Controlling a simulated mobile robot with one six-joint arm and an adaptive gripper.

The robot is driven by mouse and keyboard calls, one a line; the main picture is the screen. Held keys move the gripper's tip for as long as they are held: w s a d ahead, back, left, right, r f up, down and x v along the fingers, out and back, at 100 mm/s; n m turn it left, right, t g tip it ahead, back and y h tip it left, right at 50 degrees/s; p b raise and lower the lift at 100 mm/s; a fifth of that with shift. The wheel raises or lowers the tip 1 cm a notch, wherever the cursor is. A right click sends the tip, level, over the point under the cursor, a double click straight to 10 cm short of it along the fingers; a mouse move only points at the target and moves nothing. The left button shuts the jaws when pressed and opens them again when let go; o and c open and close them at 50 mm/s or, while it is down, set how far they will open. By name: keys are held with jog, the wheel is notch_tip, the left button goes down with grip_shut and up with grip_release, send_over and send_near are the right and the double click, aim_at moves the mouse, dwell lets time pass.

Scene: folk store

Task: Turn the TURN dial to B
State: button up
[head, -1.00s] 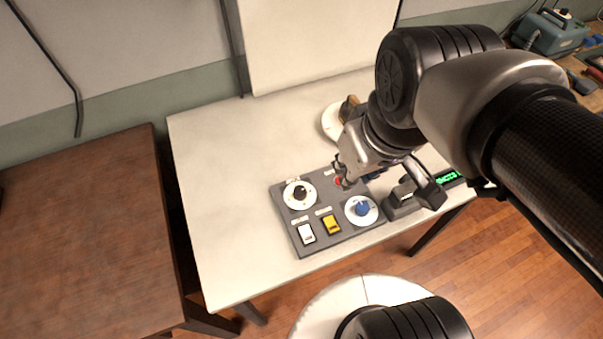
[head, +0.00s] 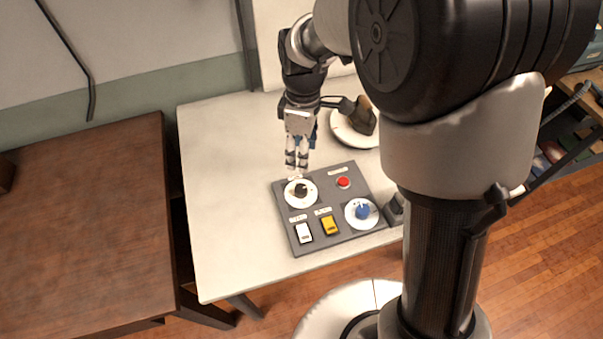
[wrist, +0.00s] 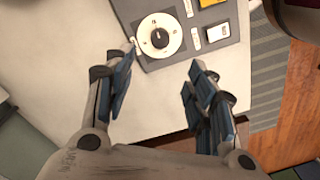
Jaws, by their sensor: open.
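A grey control panel (head: 338,180) lies on the white table. It carries a black-knobbed dial (head: 300,191) on a round white plate at its back left, and a blue-knobbed dial (head: 361,212) at its front right. The small labels are too blurred to read, so I cannot tell which dial is TURN. My gripper (head: 297,160) points down just behind the black-knobbed dial in the head view. In the wrist view my gripper (wrist: 160,76) is open and empty, with the black dial (wrist: 159,37) beyond the gap between its fingertips, apart from them.
The panel also has a red button (head: 344,183), a white switch (head: 304,232) and a yellow switch (head: 329,226). A round white plate (head: 340,129) with a brown object stands behind the panel. The table's left side (head: 225,200) is clear. A brown table (head: 80,230) stands farther left.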

aim_at(301, 188)
jog(key=f+b, duration=0.1)
jog(key=f, duration=0.4)
jog(key=f+b, duration=0.1)
jog(key=f, duration=0.4)
jog(key=f+b, duration=0.2)
jog(key=f, duration=0.3)
jog(key=shift+s+a, duration=0.1)
jog(key=shift+s, duration=0.25)
jog(key=shift+c, duration=0.2)
jog(key=c, duration=1)
jog(key=shift+c, duration=0.2)
